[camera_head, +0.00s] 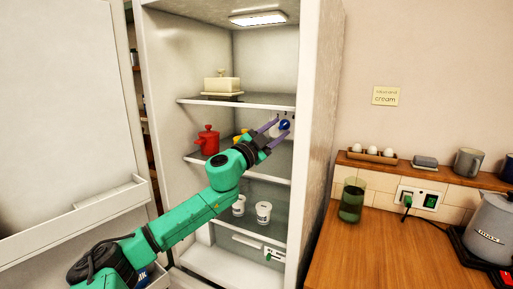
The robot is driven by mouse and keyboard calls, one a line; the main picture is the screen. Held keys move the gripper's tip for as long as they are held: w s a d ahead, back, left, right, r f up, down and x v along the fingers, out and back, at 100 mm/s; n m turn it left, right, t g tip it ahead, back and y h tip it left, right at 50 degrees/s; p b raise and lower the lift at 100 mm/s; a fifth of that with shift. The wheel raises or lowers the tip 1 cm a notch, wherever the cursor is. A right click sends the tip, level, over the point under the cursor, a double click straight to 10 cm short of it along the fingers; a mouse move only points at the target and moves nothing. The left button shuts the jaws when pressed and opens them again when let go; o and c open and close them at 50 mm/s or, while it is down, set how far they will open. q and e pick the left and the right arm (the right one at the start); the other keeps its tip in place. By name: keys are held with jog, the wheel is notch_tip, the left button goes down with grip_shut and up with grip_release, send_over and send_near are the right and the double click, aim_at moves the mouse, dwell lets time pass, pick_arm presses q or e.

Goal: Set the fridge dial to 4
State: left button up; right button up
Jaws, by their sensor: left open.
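The fridge stands open, and its dial (284,125) is on the inner right wall just below the upper shelf. The dial looks blue in the middle with white around it; its numbers and pointer are too small to read. My left gripper (281,127) reaches in from the lower left with its purple fingers open, one on each side of the dial. I cannot tell whether the fingers touch it. My right gripper is not in view.
A covered butter dish (221,85) stands on the upper shelf (262,103). A red pot (207,140) and a partly hidden yellow thing are on the shelf below. White cups (263,212) stand lower down. The open door (70,110) is at left, a wooden counter (370,245) at right.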

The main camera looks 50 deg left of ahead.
pick_arm(q)
jog(key=shift+s+f+b, duration=0.35)
jog(key=shift+s+f, duration=0.1)
jog(key=shift+s, duration=0.25)
jog(key=p+v, duration=0.1)
jog(key=v, duration=1.1)
jog(key=shift+s+r, duration=0.2)
jog(key=shift+r, duration=0.05)
jog(key=shift+w, duration=0.1)
